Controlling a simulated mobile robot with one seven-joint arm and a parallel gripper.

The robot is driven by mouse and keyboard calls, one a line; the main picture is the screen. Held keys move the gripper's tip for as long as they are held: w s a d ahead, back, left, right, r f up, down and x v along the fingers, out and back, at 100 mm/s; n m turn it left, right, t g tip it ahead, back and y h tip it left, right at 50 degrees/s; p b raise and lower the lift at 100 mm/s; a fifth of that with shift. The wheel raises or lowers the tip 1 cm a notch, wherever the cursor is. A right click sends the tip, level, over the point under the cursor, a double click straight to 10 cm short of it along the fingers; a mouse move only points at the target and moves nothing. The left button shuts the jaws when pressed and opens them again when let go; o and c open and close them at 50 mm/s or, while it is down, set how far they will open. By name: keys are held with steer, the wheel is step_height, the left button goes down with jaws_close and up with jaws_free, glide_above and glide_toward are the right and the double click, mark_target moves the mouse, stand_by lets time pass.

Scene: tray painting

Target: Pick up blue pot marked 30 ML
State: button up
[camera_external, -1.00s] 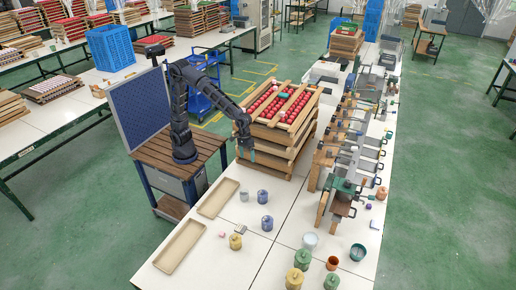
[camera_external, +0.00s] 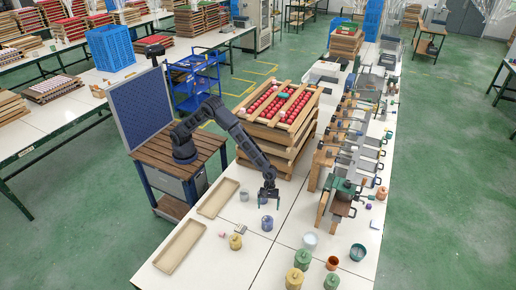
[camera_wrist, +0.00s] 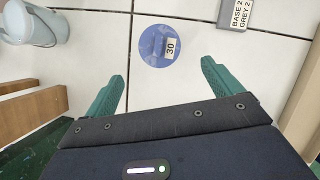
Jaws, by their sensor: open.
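The blue pot marked 30 (camera_wrist: 153,50) stands upright in the wrist view, seen from above, its white label facing me. It lies beyond my fingertips, between their lines and apart from them. In the external view it appears to be the front blue pot (camera_external: 267,224), just in front of my gripper (camera_external: 269,204). A second blue pot (camera_external: 262,197) is partly behind my gripper there. My gripper also shows in the wrist view (camera_wrist: 164,75), with its green fingers apart and nothing between them.
A pale bucket (camera_wrist: 35,25) and a grey plate marked BASE 2 GREY 2 (camera_wrist: 235,12) flank the pot. A grey pot (camera_external: 244,195), stacked wooden crates (camera_external: 268,160) and a wooden rack (camera_external: 325,200) stand nearby. Shallow trays (camera_external: 180,246) lie left.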

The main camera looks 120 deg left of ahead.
mark_target(268, 222)
steer(key=shift+x, duration=5.9)
steer(key=c, duration=1.3)
steer(key=shift+r, duration=0.1)
